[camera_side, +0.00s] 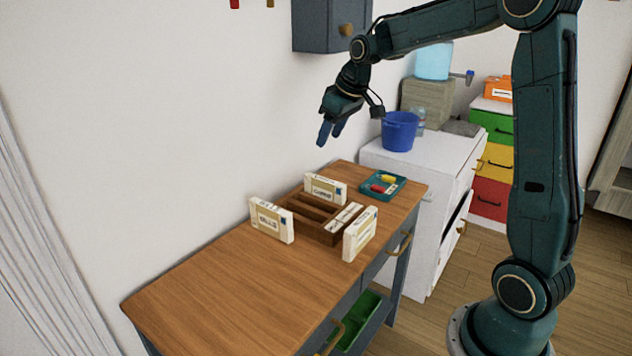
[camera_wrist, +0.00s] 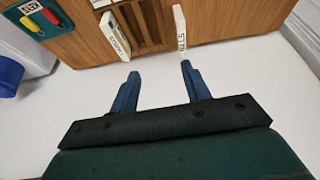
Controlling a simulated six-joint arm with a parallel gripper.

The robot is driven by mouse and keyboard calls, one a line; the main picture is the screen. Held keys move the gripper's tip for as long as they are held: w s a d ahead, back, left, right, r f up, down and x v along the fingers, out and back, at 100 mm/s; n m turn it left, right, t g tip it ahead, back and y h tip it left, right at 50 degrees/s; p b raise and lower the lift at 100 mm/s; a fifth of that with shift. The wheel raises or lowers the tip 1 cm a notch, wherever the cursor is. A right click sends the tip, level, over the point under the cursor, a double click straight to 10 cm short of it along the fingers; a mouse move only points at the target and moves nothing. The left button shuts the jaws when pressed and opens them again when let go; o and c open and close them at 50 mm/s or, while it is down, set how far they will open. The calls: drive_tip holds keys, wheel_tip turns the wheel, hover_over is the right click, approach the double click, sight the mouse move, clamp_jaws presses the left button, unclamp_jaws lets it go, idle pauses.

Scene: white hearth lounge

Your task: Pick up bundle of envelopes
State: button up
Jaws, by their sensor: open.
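Several cream-and-white bundles of envelopes are on the wooden table. In the side view one stands at the left (camera_side: 271,220), one at the back (camera_side: 325,188) and one at the right front (camera_side: 360,235), around a wooden compartment tray (camera_side: 312,228). A further white bundle (camera_side: 343,217) lies in the tray's right compartment. My gripper (camera_side: 328,136) is open and empty, high above the table's back end. In the wrist view my gripper (camera_wrist: 158,72) shows both blue fingers apart, with two upright bundles (camera_wrist: 115,33) (camera_wrist: 180,28) and part of the tray (camera_wrist: 151,24) beyond the fingertips.
A teal key tray (camera_side: 382,185) with red and yellow items lies behind the compartment tray. A blue bucket (camera_side: 399,131) stands on the white cabinet (camera_side: 440,165). The white wall is close on the left. The table's front left (camera_side: 210,290) is clear.

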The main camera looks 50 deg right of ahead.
drive_tip(key=w+d+f, duration=0.4)
drive_tip(key=d+f, duration=0.1)
drive_tip(key=d, duration=0.1)
approach(326, 179)
drive_tip(key=shift+d+r, duration=0.1)
drive_tip(key=shift+r, duration=0.75)
drive_tip(key=shift+x, duration=4.25)
drive_tip(key=shift+s+f, duration=0.1)
drive_tip(key=shift+x, duration=2.55)
drive_tip(key=shift+s+a+f, duration=0.1)
drive_tip(key=shift+a+f, duration=0.15)
drive_tip(key=shift+f, duration=0.05)
